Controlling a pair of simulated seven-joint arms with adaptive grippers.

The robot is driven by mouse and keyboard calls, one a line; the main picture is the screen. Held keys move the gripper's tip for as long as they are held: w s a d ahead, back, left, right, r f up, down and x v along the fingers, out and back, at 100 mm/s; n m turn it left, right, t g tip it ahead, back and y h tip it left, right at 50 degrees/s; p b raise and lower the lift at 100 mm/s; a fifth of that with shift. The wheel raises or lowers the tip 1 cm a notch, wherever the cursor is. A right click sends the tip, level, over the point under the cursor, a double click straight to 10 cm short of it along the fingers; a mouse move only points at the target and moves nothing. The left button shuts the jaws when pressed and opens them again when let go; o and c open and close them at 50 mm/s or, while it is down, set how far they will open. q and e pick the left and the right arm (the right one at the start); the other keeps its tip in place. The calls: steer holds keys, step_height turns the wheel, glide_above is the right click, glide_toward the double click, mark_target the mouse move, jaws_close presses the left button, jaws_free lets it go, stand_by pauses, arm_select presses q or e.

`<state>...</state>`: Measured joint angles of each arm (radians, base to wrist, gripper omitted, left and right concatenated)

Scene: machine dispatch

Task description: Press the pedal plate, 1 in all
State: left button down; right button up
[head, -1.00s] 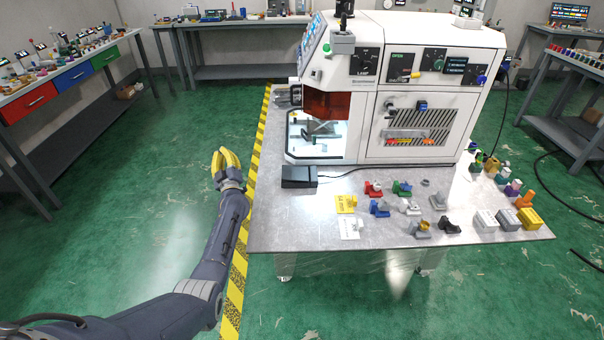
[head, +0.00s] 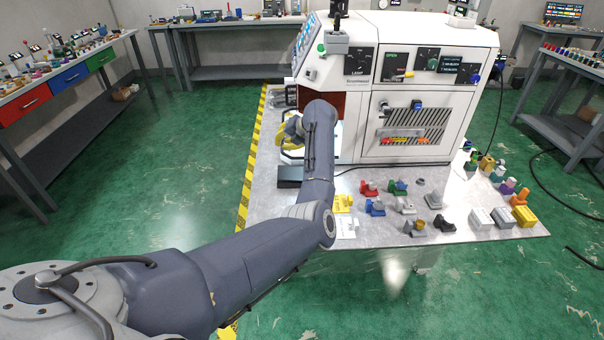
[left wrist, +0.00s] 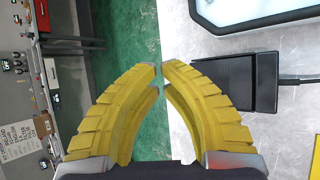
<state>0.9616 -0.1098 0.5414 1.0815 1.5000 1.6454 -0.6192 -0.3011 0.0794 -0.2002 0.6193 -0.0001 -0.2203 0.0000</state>
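The pedal plate (head: 289,173) is a dark flat box on the metal table by the left front corner of the white machine. My left arm passes in front of its right side in the head view. The pedal plate also shows in the left wrist view (left wrist: 234,82), right of the fingers, with a cable leaving its right side. My left gripper (head: 285,143) has yellow fingers and is near the pedal, partly hidden by its own wrist. In the left wrist view its fingertips (left wrist: 160,67) nearly meet, with nothing between them. My right gripper is not in view.
The white machine (head: 408,95) stands behind the pedal. Several small coloured parts and a yellow tag (head: 343,201) lie on the metal table (head: 285,207) to the right. A yellow-black stripe (head: 247,190) runs along the table's left side, beside open green floor.

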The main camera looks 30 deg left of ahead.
mark_target(287, 168)
arm_select(q)
steer(key=shift+w+d+h, duration=0.3)
steer(key=shift+d, duration=0.4)
steer(key=shift+w+d+h, duration=0.25)
steer(key=shift+d+h, duration=0.05)
steer(key=shift+d, duration=0.4)
steer(key=shift+f, duration=0.15)
steer(key=shift+s+a+f, duration=0.1)
steer(key=shift+a+f, duration=0.05)
steer(key=shift+f, duration=1.25)
steer(key=shift+s+a+f, duration=0.1)
steer(key=shift+f, duration=1.35)
steer(key=shift+s+a+f, duration=0.1)
steer(key=shift+a+f, duration=0.05)
steer(key=shift+f, duration=1.25)
steer(key=shift+s+a+f, duration=0.1)
steer(key=shift+f, duration=1.2)
steer(key=shift+r, duration=1.2)
steer(key=shift+r, duration=0.1)
steer(key=shift+w+d+r, duration=0.15)
steer(key=shift+r, duration=1.1)
steer(key=shift+w+d+r, duration=0.15)
steer(key=shift+r, duration=1.05)
